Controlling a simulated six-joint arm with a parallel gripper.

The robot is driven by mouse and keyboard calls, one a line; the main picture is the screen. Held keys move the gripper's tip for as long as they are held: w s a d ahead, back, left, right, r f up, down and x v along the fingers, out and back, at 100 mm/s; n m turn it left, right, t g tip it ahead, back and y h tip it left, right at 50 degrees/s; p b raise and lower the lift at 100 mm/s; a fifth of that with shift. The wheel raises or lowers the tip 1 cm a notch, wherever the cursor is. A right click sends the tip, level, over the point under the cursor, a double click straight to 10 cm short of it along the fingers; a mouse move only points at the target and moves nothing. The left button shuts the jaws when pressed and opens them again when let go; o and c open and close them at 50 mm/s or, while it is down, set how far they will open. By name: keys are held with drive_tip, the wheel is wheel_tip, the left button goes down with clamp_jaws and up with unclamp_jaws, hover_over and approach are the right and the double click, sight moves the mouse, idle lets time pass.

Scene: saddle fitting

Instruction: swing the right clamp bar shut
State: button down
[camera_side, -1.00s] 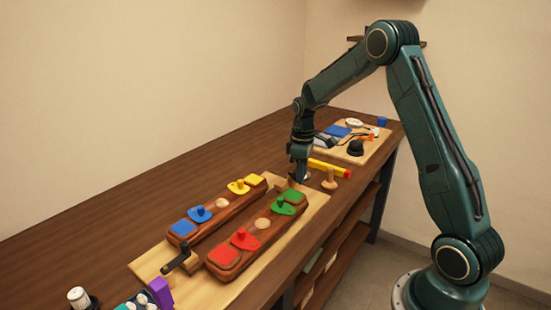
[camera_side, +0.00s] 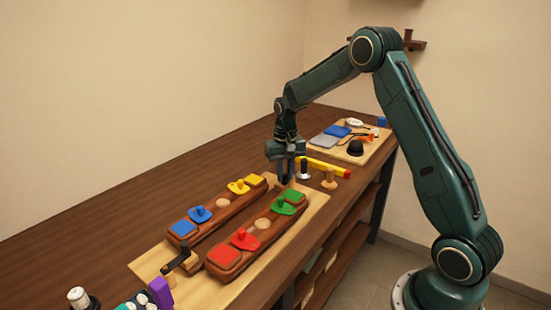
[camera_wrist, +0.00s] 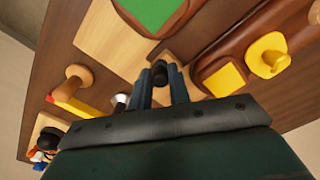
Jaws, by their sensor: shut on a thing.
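My gripper (camera_side: 286,178) points down at the far right end of the wooden board (camera_side: 315,203), beyond the blocks with the yellow and green pads. In the wrist view its two blue fingers (camera_wrist: 162,92) are on either side of the black knob (camera_wrist: 159,70) of the right clamp bar, shut on it. The rest of that bar is mostly hidden by the fingers and hand, so its exact angle cannot be told. The left clamp bar (camera_side: 176,257), with a black handle, stands at the board's near left end.
Two brown blocks carry blue and yellow saddles (camera_side: 238,187) and red and green saddles (camera_side: 284,207). A tray of small items (camera_side: 352,155) is at the back.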

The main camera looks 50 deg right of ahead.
drive_tip(key=shift+w+m, duration=0.6)
drive_tip(key=shift+m, duration=0.5)
drive_tip(key=c, duration=1.3)
unclamp_jaws()
drive_tip(key=shift+r, duration=0.15)
wheel_tip(320, 180, up, 14)
drive_tip(key=shift+f, duration=0.2)
drive_tip(key=shift+a, duration=0.1)
